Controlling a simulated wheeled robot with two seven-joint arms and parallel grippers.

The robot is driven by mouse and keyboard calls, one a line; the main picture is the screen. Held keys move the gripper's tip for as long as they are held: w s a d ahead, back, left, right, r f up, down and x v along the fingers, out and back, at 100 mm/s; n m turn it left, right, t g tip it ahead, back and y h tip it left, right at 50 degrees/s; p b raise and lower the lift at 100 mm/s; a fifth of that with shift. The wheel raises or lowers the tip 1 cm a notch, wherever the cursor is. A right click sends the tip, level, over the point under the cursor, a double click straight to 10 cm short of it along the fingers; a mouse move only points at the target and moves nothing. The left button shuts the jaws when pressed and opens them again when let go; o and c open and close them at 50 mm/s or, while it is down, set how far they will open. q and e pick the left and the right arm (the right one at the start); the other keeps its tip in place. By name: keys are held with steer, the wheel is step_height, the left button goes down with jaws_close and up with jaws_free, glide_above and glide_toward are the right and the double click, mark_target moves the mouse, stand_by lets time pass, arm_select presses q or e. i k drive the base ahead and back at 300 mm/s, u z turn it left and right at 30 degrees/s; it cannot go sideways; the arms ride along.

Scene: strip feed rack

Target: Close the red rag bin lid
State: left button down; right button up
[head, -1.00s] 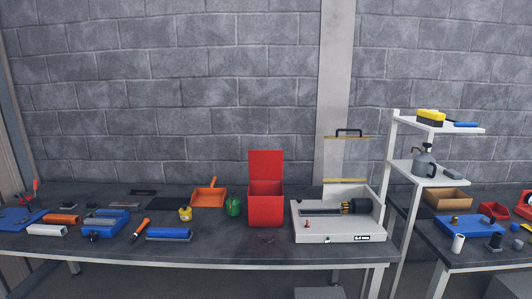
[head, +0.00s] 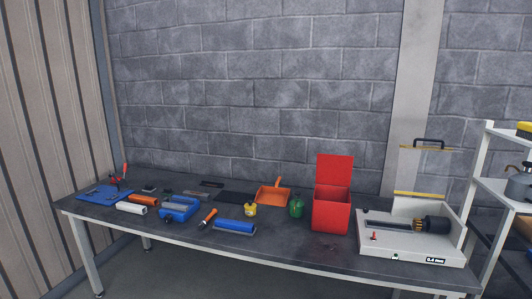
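The red rag bin (head: 331,213) stands upright on the dark workbench, right of the middle in the head view. Its red lid (head: 335,169) is open and stands up at the back of the bin. The inside of the bin is only partly visible. Neither of my grippers shows in the head view.
A white machine (head: 405,240) with a black cylinder stands right of the bin. A green bottle (head: 296,205) and an orange dustpan (head: 272,196) are left of it. A white shelf rack (head: 490,180) stands at the right.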

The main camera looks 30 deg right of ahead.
mark_target(336, 171)
steer(key=u, duration=0.3)
steer(key=i, duration=1.05)
steer(key=z, duration=2.6)
